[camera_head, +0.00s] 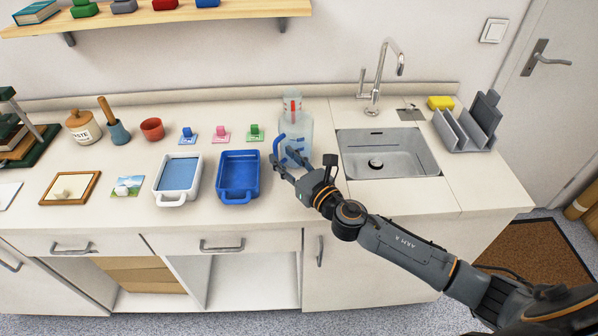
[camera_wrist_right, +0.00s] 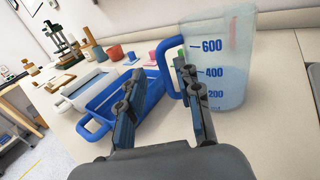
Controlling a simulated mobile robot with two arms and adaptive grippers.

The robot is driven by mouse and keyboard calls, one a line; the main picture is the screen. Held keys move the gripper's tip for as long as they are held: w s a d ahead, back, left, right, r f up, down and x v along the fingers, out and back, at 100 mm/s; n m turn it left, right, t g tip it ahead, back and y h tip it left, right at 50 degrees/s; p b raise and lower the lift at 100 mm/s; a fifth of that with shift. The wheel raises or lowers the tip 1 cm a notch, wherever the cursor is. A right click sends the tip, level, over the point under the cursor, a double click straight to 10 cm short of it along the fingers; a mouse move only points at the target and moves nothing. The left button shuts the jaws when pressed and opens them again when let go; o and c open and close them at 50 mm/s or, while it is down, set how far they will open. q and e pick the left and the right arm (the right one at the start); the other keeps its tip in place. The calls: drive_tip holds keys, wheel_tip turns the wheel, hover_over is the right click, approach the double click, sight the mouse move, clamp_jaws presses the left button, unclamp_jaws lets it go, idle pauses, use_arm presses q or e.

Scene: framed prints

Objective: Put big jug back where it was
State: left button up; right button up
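The big jug (camera_head: 300,127) is clear with a blue handle and stands upright on the counter, left of the sink. In the right wrist view the jug (camera_wrist_right: 228,62) shows blue marks of 200, 400 and 600, and its blue handle (camera_wrist_right: 168,67) faces left. My right gripper (camera_head: 281,155) is at the front of the jug by the handle. Its fingers (camera_wrist_right: 157,72) are apart, with the handle showing between their tips. I cannot tell whether a finger touches the handle. My left gripper is not in view.
A blue tray (camera_head: 223,197) and a white tray (camera_head: 163,196) lie left of the gripper. A clear container with a red part (camera_head: 292,106) is behind the jug. The sink (camera_head: 405,166) is right. Small coloured items (camera_head: 220,133) stand behind the trays.

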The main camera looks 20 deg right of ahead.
drive_tip(key=v, duration=0.5)
drive_tip(key=shift+s+f+b, duration=0.1)
drive_tip(key=shift+f+b, duration=0.05)
drive_tip(key=shift+b, duration=0.25)
drive_tip(key=shift+v, duration=0.8)
